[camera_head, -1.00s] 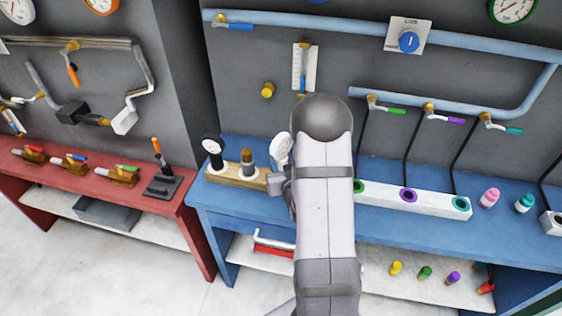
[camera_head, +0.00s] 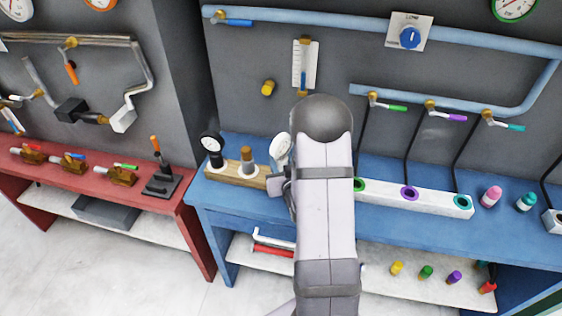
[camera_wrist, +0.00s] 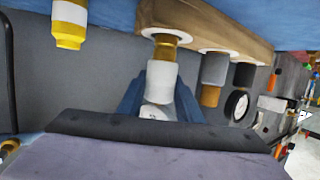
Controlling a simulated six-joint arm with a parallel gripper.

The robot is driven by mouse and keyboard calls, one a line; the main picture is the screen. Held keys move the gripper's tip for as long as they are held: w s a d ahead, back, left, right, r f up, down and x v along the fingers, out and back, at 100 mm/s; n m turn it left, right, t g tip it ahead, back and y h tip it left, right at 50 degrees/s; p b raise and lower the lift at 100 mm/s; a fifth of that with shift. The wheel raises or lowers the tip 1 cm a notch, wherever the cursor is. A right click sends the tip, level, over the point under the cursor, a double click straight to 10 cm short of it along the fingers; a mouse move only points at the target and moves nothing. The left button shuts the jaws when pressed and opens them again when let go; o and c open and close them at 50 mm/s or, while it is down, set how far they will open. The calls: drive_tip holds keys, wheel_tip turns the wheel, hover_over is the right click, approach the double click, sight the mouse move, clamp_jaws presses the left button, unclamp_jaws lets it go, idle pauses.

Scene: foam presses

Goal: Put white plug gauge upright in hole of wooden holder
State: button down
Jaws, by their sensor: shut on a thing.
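The white plug gauge (camera_wrist: 160,82) shows in the wrist view, which is upside down. My gripper (camera_wrist: 160,105) is shut on its white body, with blue fingers on both sides. Its brass end (camera_wrist: 166,41) is at a white-ringed hole of the wooden holder (camera_wrist: 200,22) and looks in line with it. I cannot tell how deep it sits. In the head view, the white dial head (camera_head: 281,150) shows beside my arm, above the right end of the wooden holder (camera_head: 222,176).
A grey-and-brass plug (camera_head: 248,160) and a black dial gauge (camera_head: 212,150) stand in the same holder. A yellow-and-white bottle (camera_wrist: 70,22) stands nearby on the bench. A white block with coloured sockets (camera_head: 430,200) lies to the right of my arm.

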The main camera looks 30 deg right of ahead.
sight(281, 168)
drive_tip(key=shift+f+b, duration=1.4)
drive_tip(key=c, duration=1.2)
unclamp_jaws()
drive_tip(key=shift+f, duration=0.1)
drive_tip(key=shift+s, duration=0.2)
drive_tip(key=shift+s+a+r+b, duration=0.2)
drive_tip(key=shift+s+r+b, duration=0.1)
drive_tip(key=shift+s, duration=0.25)
drive_tip(key=p+v, duration=0.3)
drive_tip(key=v, duration=0.2)
drive_tip(key=shift+s+a+r+p, duration=0.1)
drive_tip(key=shift+s+r+p, duration=0.05)
drive_tip(key=shift+s+p, duration=0.2)
